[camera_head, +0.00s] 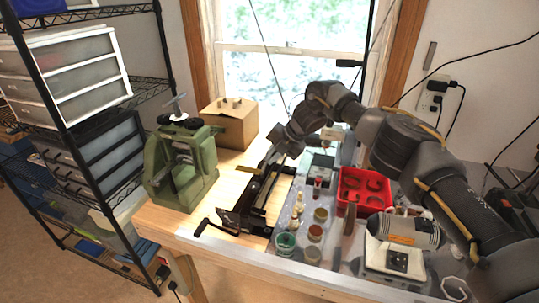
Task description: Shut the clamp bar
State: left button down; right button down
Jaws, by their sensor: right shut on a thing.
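A long black clamp device (260,201) lies on the light wooden bench, with a crank-like handle at its front left. A thin bar with a tan part (247,170) shows at its far end, and I take this to be the clamp bar. My right gripper (268,161) reaches down from the right to that far end. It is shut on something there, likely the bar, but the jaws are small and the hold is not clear. How far the bar is open cannot be told. My left gripper is not in view.
A green machine (182,165) stands left of the clamp, with a cardboard box (229,126) behind. To the right are a tray of small jars (304,238), a red container (362,191) and a grey motor-like device (405,231). A wire shelf (85,120) stands at left.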

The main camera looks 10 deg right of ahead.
jog(key=shift+w+a+r, duration=0.3)
jog(key=shift+a+r, duration=0.05)
jog(key=shift+a, duration=0.15)
jog(key=shift+s+a, duration=0.1)
jog(key=shift+a, duration=0.2)
jog(key=c, duration=1.9)
grip_release()
jog(key=shift+f, duration=0.1)
jog(key=shift+o, duration=1.3)
jog(key=shift+a+f, duration=0.1)
jog(key=shift+a, duration=0.15)
jog(key=shift+o, duration=0.6)
jog(key=shift+w+a+f, duration=0.15)
jog(key=shift+w, duration=0.15)
jog(key=shift+d, duration=0.3)
